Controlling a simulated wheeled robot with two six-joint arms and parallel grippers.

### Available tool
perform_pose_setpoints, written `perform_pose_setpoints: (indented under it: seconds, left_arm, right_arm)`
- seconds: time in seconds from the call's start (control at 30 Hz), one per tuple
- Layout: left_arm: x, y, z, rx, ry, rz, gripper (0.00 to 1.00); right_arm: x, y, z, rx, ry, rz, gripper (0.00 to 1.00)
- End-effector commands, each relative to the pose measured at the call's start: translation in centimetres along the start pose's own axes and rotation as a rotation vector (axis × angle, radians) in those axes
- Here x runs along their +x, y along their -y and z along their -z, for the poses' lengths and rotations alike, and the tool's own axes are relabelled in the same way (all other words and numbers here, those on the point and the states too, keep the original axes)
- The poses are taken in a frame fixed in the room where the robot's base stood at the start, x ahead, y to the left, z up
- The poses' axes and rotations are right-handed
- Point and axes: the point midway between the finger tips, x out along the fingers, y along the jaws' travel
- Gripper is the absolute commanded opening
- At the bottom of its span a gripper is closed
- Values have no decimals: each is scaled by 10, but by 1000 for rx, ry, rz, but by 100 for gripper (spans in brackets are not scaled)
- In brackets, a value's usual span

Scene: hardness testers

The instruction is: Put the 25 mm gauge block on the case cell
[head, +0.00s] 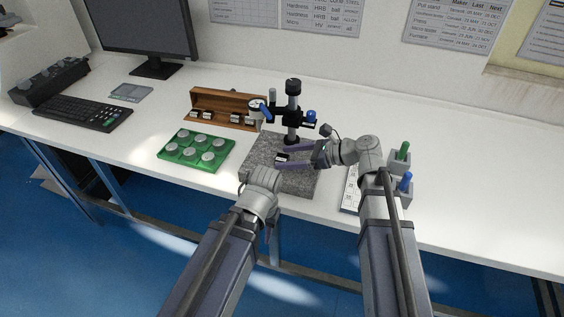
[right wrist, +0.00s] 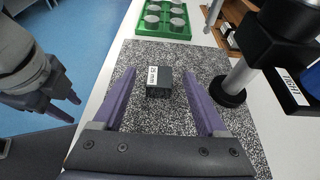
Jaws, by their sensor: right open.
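In the head view the block (head: 281,158) is near the plate's middle. My right gripper (head: 286,157) is open, its purple fingers (right wrist: 160,103) on either side of the block with gaps, not gripping it. The open wooden case (head: 227,94) stands behind the plate to the left, with several blocks in its cells. My left gripper (right wrist: 66,106) is low at the table's front edge, its fingers apart and empty.
A black comparator stand (head: 292,110) with a dial rises at the back of the plate. A green tray (head: 197,150) of round grey pieces lies left of the plate. Green- and blue-handled tools (head: 404,168) stand at right. A keyboard (head: 82,112) lies far left.

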Motion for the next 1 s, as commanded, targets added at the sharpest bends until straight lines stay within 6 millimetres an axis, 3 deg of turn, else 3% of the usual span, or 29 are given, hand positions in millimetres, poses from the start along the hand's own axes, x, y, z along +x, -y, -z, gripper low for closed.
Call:
perform_pose_setpoints:
  seconds: [0.13, 0.37, 1.0]
  left_arm:
    - [9, -1, 1, 0, 0, 0, 40]
    - [8, -1, 0, 0, 0, 0, 40]
    - [8, -1, 0, 0, 0, 0, 40]
  right_arm:
    - [21, 0, 2, -1, 0, -2, 75]
    - [22, 0, 0, 0, 0, 0, 75]
    - [21, 0, 0, -1, 0, 0, 3]
